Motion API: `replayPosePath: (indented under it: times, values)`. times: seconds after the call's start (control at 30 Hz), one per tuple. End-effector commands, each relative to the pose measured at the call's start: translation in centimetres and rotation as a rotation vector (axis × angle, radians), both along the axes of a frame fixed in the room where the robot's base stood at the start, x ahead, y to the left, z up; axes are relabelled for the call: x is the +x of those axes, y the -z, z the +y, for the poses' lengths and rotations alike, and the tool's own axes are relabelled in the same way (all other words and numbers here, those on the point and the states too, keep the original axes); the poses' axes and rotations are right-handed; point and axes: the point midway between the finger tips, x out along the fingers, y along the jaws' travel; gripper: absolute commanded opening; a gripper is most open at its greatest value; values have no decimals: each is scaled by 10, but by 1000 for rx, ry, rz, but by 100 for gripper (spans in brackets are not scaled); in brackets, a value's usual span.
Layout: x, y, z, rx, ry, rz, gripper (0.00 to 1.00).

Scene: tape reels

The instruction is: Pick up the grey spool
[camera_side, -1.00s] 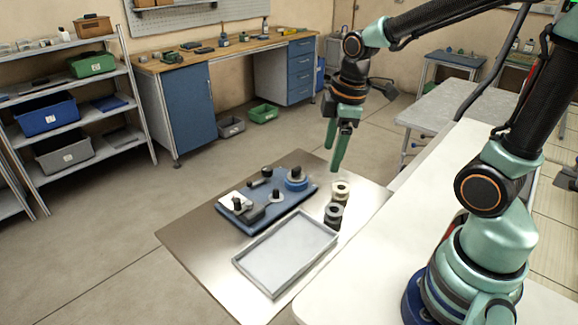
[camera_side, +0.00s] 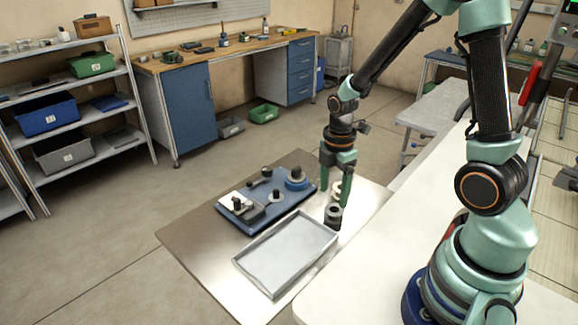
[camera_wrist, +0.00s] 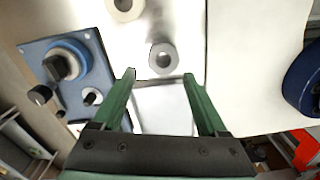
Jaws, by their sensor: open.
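The grey spool (camera_side: 333,217) stands upright on the metal table plate, just right of the tray, in the side view. My gripper (camera_side: 335,197) is open and empty, pointing down close above the spools. Its two green fingers (camera_wrist: 159,76) show apart in the wrist view. A cream spool (camera_wrist: 125,10) stands behind the grey one; in the side view my fingers partly hide it.
A shallow grey tray (camera_side: 262,281) lies left of the spools. A blue board (camera_side: 236,222) with knobs and fittings lies behind the tray. The metal plate (camera_side: 190,236) is bare at the left. A white table (camera_side: 360,290) lies to the right.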

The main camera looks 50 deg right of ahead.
Motion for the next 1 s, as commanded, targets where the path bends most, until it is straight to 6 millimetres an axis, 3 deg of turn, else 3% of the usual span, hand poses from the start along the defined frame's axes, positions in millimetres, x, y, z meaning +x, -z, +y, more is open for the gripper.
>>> replayPosePath:
  times: [0.4, 0.77, 0.93, 1.0]
  values:
    - [-6, 46, -4, 1, 0, 4, 76]
    - [-5, 52, -4, 0, 0, 0, 76]
    - [-5, 52, -4, 0, 1, 0, 11]
    - [-5, 52, -4, 0, 1, 0, 8]
